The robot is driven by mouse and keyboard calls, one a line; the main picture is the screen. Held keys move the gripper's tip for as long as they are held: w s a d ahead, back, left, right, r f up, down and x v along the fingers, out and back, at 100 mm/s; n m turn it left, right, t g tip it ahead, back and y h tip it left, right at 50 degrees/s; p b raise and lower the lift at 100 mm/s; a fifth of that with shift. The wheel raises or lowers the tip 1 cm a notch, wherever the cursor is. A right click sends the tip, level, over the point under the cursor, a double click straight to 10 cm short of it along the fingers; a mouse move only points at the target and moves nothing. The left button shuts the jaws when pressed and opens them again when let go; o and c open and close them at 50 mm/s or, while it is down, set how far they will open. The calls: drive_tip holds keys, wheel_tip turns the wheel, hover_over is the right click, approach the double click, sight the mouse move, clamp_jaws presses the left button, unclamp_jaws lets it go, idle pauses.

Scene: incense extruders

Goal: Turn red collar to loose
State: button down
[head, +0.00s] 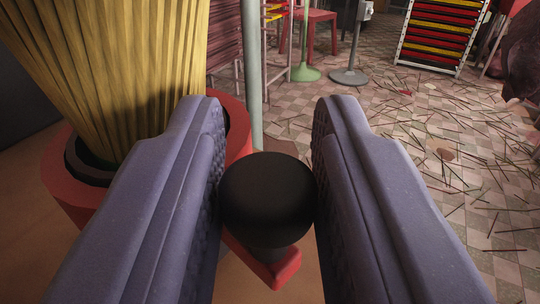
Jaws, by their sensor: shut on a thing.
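The red collar (62,183) is a ring around a bundle of yellow sticks (110,60) at the left of the head view. A red handle bar (286,269) shows at its near right side, with a round black knob (267,196) on it. My gripper (267,118) has its two purple-grey fingers on either side of the knob and is shut on it. The fingers hide much of the collar and most of the handle bar. I see no mark showing the collar's setting.
A grey post (252,75) rises just beyond the collar. Thin sticks litter the tiled floor (430,165) at the right. A rack with red, yellow and black rows (440,35) stands at the back right. A red chair (318,17) and stands are at the back.

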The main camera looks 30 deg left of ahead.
drive_tip(key=shift+r, duration=0.15)
drive_tip(key=c, duration=0.9)
unclamp_jaws()
drive_tip(key=shift+a, duration=0.1)
drive_tip(key=shift+c, duration=0.2)
drive_tip(key=p+v, duration=0.1)
drive_tip(key=v, duration=0.6)
drive_tip(key=shift+s+d+p, duration=0.2)
drive_tip(key=shift+s+p, duration=0.1)
drive_tip(key=shift+p, duration=0.1)
